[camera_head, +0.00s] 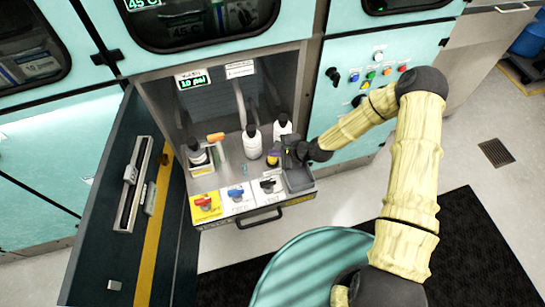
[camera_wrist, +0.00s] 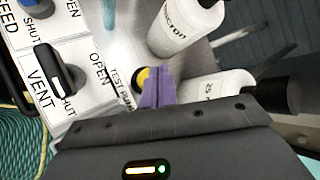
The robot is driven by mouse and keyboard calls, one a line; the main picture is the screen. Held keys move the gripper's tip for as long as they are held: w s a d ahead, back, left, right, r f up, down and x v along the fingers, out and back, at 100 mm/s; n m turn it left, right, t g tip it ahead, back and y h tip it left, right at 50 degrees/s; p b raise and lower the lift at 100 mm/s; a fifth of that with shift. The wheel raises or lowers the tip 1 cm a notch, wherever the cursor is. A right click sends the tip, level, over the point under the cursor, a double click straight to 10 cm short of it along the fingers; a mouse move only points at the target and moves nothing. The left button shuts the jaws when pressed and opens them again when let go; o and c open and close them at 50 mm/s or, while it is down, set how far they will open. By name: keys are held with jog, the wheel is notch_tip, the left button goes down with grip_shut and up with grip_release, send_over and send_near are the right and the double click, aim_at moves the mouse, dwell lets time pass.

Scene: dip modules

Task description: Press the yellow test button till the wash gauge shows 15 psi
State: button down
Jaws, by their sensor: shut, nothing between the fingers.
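The yellow test button (camera_wrist: 139,78) sits by a label partly reading "TEST"; the purple fingers cover its right side. In the head view the button (camera_head: 271,161) shows small, just left of my gripper. My gripper (camera_wrist: 158,73) is shut and empty, its purple tips over or against the button. I cannot tell whether they touch it or whether it is pushed in. In the head view my gripper (camera_head: 281,153) is low over the right of the pulled-out bench. The wash gauge (camera_head: 193,80) glows green at the top of the bay and seems to read 1.0 psi; the digits are small.
White bottles (camera_head: 252,142) stand just behind and left of my gripper. Red, blue (camera_head: 236,194) and black (camera_head: 267,185) valve handles line the bench front. The dark door (camera_head: 140,210) hangs open on the left.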

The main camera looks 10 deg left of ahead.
aim_at(276, 159)
jog(key=shift+f, duration=0.1)
dwell(0.3)
jog(key=shift+f+b, duration=0.3)
jog(key=shift+f, duration=0.05)
jog(key=shift+f+b, duration=0.4)
jog(key=shift+f, duration=0.2)
dwell(0.9)
dwell(0.3)
jog(key=shift+r+p, duration=0.8)
jog(key=shift+r, duration=0.25)
jog(key=shift+r+p, duration=1.9)
jog(key=shift+r, duration=0.65)
